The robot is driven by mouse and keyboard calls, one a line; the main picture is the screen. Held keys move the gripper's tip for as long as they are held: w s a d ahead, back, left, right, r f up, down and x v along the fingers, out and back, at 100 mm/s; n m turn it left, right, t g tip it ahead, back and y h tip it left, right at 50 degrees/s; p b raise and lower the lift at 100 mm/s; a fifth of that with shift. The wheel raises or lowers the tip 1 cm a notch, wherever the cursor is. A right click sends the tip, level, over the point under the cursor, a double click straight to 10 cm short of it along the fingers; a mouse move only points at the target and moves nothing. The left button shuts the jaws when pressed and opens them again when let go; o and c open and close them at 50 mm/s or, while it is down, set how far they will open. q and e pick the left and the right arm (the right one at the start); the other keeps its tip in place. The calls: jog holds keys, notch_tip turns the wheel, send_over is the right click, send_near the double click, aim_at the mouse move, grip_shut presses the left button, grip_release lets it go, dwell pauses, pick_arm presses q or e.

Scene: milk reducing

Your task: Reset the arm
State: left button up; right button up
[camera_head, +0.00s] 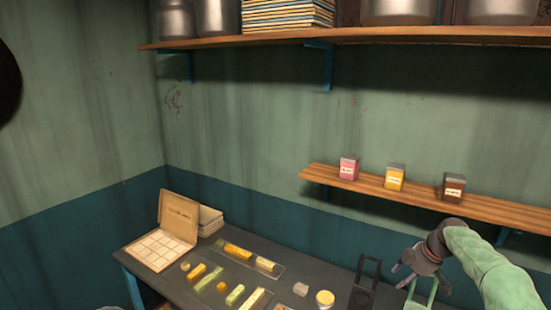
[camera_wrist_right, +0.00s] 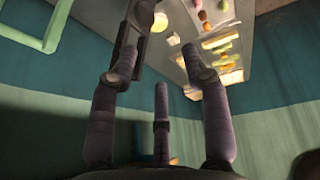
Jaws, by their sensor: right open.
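My right gripper (camera_head: 408,274) hangs over the right part of the dark table, at the end of my green arm. In the right wrist view its fingers (camera_wrist_right: 163,72) are spread, with nothing between them. A black frame-like stand (camera_head: 364,284) and a green one (camera_head: 420,296) stand just below and beside the gripper. I cannot tell from the head view whether a finger touches either. My left gripper does not show.
The table (camera_head: 235,262) holds several yellow and green pieces, a jar with a yellow top (camera_head: 324,299) and an open compartment box (camera_head: 163,245). Three small boxes, pink (camera_head: 349,168), yellow (camera_head: 394,178) and brown (camera_head: 453,188), stand on the low shelf (camera_head: 425,200). A higher shelf (camera_head: 400,36) holds metal pots.

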jog(key=s+a+f+m+g, duration=0.1)
jog(key=s+a+f+m, duration=0.3)
jog(key=f, duration=0.6)
jog(key=s+a+f+m, duration=0.1)
jog(key=s+a+f, duration=0.1)
jog(key=a+f, duration=0.6)
jog(key=s+a+f+m+g, duration=0.1)
jog(key=s+a+f+m, duration=0.15)
jog(key=f, duration=0.95)
jog(key=s+a+f+m+g, duration=0.1)
jog(key=s+a+f+m, duration=0.3)
jog(key=s, duration=0.6)
jog(key=s+a+f+m+y, duration=0.1)
jog(key=s+a+f, duration=0.1)
jog(key=s+a, duration=0.5)
jog(key=s+a+f+m+g, duration=0.1)
jog(key=s+a+f+m, duration=0.25)
jog(key=s, duration=0.85)
pick_arm(q)
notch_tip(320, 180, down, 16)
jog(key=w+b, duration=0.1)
jog(key=b, duration=1.5)
pick_arm(e)
notch_tip(320, 180, down, 14)
jog(key=w+n, duration=0.2)
jog(key=shift+a+f+t, duration=0.15)
jog(key=shift+a+t, duration=0.2)
jog(key=shift+t, duration=0.05)
